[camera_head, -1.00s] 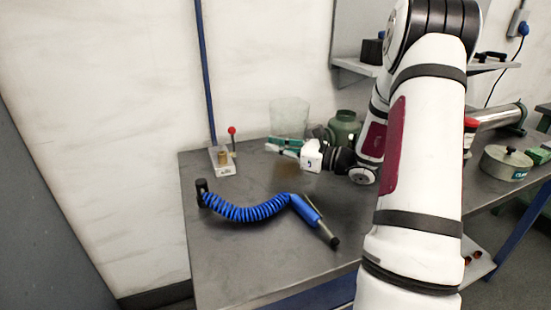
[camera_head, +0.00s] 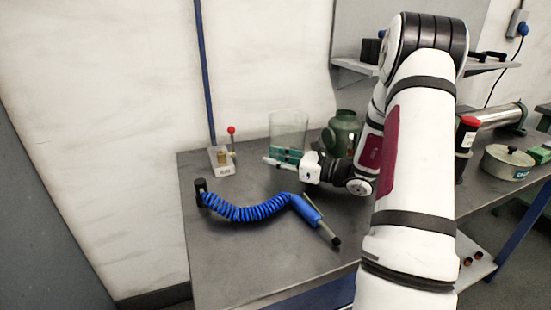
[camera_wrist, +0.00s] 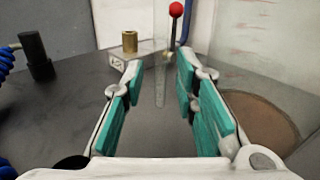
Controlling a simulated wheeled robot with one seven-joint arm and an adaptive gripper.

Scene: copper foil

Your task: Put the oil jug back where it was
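The clear jug (camera_head: 289,126) looks like the oil jug. It stands upright at the back of the table, with its lower part behind my gripper (camera_head: 284,158) in the head view. In the wrist view its transparent wall (camera_wrist: 255,60) fills the right side, with brown oil low in it. My gripper (camera_wrist: 153,92) has its teal-padded fingers spread apart. A thin clear strip, seemingly the jug's handle, shows between them with a gap to the left finger. I cannot tell clearly whether the jug's base touches the table.
A fixture (camera_head: 222,160) with a brass part and red-knobbed lever stands left of the jug. A green container (camera_head: 342,132) is close on the right. A coiled blue hose (camera_head: 250,211) lies in front. A red-capped bottle (camera_head: 467,135) and lidded pot (camera_head: 507,162) stand farther right.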

